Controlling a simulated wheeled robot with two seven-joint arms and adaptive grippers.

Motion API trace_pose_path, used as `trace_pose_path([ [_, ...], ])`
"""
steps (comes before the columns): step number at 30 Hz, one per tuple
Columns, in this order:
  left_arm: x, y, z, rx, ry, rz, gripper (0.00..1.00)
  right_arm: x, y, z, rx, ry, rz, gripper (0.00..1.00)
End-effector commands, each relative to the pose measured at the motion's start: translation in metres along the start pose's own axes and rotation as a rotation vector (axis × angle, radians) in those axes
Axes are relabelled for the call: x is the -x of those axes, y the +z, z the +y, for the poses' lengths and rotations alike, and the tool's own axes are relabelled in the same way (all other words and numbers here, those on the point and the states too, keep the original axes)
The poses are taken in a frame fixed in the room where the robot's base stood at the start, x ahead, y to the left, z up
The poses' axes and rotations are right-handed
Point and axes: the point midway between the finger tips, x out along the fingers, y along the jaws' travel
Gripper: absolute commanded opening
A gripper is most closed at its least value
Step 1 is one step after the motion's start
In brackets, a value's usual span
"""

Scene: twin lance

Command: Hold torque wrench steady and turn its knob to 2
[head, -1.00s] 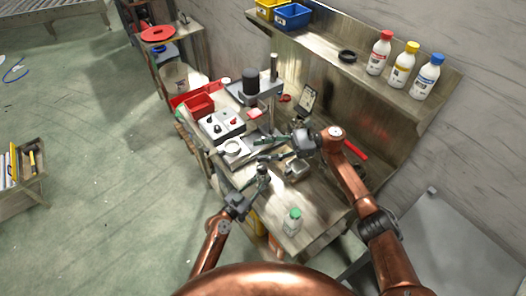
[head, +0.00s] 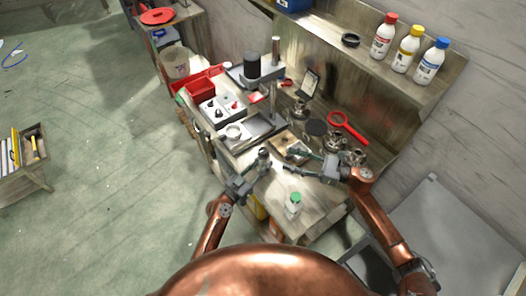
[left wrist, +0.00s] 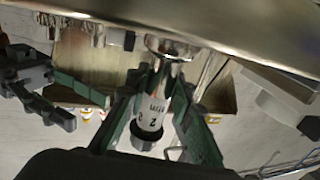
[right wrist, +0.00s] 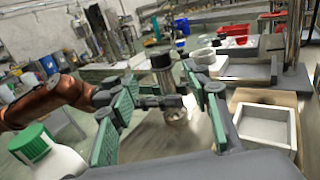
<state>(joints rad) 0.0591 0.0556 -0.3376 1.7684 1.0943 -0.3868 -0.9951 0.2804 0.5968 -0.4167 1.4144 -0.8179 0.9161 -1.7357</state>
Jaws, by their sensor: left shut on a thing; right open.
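The torque wrench (left wrist: 155,104) stands upright, its chrome body flaring out at the bench top in the left wrist view, which shows it upside down. A "2" is legible on its white scale; the smaller print is unclear. Its black knob (left wrist: 145,135) is at the free end and shows as a dark cap (right wrist: 161,61) in the right wrist view. My left gripper (head: 266,158) is shut on the wrench body, green pads (left wrist: 160,105) on both sides. My right gripper (head: 287,160) is open and empty, to the right of the wrench, its fingers (right wrist: 160,82) pointing towards it.
A green-capped bottle (head: 293,205) stands at the bench's near end. A square tray (right wrist: 263,127) lies close to my right gripper. A red magnifier (head: 345,128) and metal parts (head: 335,142) are at the back right. A grey control box (head: 221,110) and press stand farther along.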

Motion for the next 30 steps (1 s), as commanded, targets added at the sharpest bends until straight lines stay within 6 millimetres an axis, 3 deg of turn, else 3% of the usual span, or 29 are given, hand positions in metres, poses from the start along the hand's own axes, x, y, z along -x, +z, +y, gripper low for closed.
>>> trace_pose_path([
  [18, 0.000, -0.001, 0.000, 0.000, 0.000, 0.001, 0.00, -0.104, 0.001, 0.001, -0.001, 0.003, -0.002, 0.44],
  [30, 0.000, -0.001, 0.000, 0.000, -0.001, 0.001, 0.00, -0.116, 0.000, 0.001, -0.001, 0.002, 0.000, 0.44],
])
